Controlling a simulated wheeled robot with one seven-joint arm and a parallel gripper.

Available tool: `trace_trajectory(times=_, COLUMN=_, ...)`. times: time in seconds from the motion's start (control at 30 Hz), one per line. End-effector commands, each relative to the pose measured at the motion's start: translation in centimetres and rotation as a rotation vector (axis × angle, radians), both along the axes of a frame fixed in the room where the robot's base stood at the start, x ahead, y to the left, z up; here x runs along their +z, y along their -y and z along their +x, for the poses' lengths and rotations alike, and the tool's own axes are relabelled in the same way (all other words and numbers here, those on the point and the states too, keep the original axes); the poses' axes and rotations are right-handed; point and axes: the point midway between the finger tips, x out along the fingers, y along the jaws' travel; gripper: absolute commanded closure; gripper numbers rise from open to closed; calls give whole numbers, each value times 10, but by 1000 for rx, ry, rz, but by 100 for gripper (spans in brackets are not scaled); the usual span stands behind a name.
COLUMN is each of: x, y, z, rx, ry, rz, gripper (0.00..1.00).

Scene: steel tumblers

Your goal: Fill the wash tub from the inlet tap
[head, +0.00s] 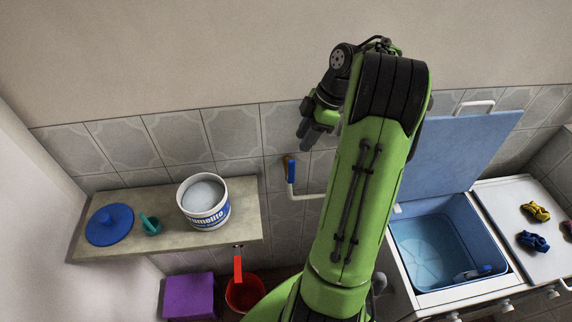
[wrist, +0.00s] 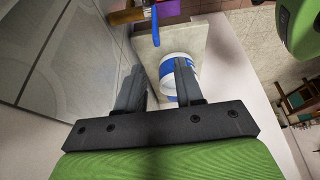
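The inlet tap (head: 306,197) is on the tiled wall, with a blue lever (head: 291,170) pointing up in the head view. Its pale spout runs right and passes behind my arm. In the wrist view the blue lever (wrist: 156,27) shows beyond the fingertips. The blue wash tub (head: 405,262) is at the right, its blue lid (head: 450,155) raised. Its floor shows through a bluish interior; I cannot tell the water level. My gripper (head: 309,132) is above the tap, apart from the lever. Its fingers (wrist: 159,78) are parted and empty.
A white bucket (head: 204,205), blue round lid (head: 110,225) and teal scoop (head: 150,225) sit on the left ledge. A red bucket (head: 244,294) and purple box (head: 189,297) are below. Yellow (head: 535,211) and dark blue (head: 532,241) items lie right of the tub.

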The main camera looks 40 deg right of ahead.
Motion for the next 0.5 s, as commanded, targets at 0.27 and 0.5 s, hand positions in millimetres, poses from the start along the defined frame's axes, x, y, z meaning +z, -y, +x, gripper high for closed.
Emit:
trace_trajectory(times=0.27, x=-73, y=-24, z=15, rx=-1, ry=-6, rz=4, gripper=64)
trace_trajectory(times=0.5, x=-110, y=-36, z=25, rx=-3, ry=-3, rz=2, gripper=64)
